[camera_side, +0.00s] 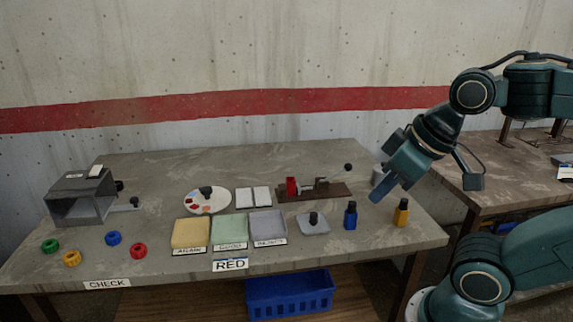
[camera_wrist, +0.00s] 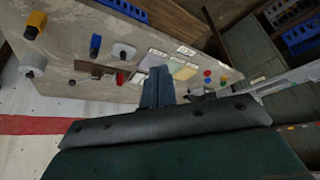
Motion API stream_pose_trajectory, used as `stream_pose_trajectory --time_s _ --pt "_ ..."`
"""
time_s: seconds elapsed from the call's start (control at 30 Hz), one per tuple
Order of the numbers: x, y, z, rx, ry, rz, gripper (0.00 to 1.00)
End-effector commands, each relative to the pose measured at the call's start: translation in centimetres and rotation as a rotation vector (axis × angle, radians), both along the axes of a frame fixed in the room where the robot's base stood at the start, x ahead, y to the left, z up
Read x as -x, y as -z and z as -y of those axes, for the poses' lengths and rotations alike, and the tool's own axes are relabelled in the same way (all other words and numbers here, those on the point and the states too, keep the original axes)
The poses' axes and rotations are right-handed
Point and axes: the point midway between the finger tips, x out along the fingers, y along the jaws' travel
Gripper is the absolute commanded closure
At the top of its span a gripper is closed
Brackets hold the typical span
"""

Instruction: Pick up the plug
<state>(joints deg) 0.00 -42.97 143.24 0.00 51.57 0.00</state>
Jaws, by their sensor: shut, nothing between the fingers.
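My gripper (camera_side: 378,196) is shut and empty, tilted down above the right part of the table, behind and between the blue and yellow pieces. Its closed fingers also show in the wrist view (camera_wrist: 158,72). No piece is labelled as the plug, and I cannot tell for sure which it is. Upright candidates are a blue piece with a dark top (camera_side: 350,216) and a yellow piece with a dark top (camera_side: 401,213). In the wrist view the blue piece (camera_wrist: 95,46) and yellow piece (camera_wrist: 34,26) stand apart from the fingers. A grey dish (camera_side: 322,229) holds a black knob.
Yellow, green and grey labelled trays (camera_side: 191,233) lie mid-table. A red clamp on a brown base (camera_side: 334,191) stands behind. A pale cup (camera_side: 377,175) is near the gripper. Several coloured rings (camera_side: 138,251) and a grey box (camera_side: 82,197) are at left. A blue crate (camera_side: 290,294) sits below.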

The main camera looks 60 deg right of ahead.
Motion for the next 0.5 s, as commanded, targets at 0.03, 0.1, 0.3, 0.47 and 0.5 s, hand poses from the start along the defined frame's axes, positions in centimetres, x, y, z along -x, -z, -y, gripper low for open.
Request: stream_pose_trajectory --time_s 0.03,0.1,0.3,0.47,0.5 --pt "0.0 0.0 0.0 0.0 0.0 0.0 1.0" --pt "0.0 0.0 0.0 0.0 0.0 0.0 1.0" --pt "0.0 0.0 0.0 0.0 0.0 0.0 0.76" --pt "0.0 0.0 0.0 0.0 0.0 0.0 0.66" --pt "0.0 0.0 0.0 0.0 0.0 0.0 0.66"
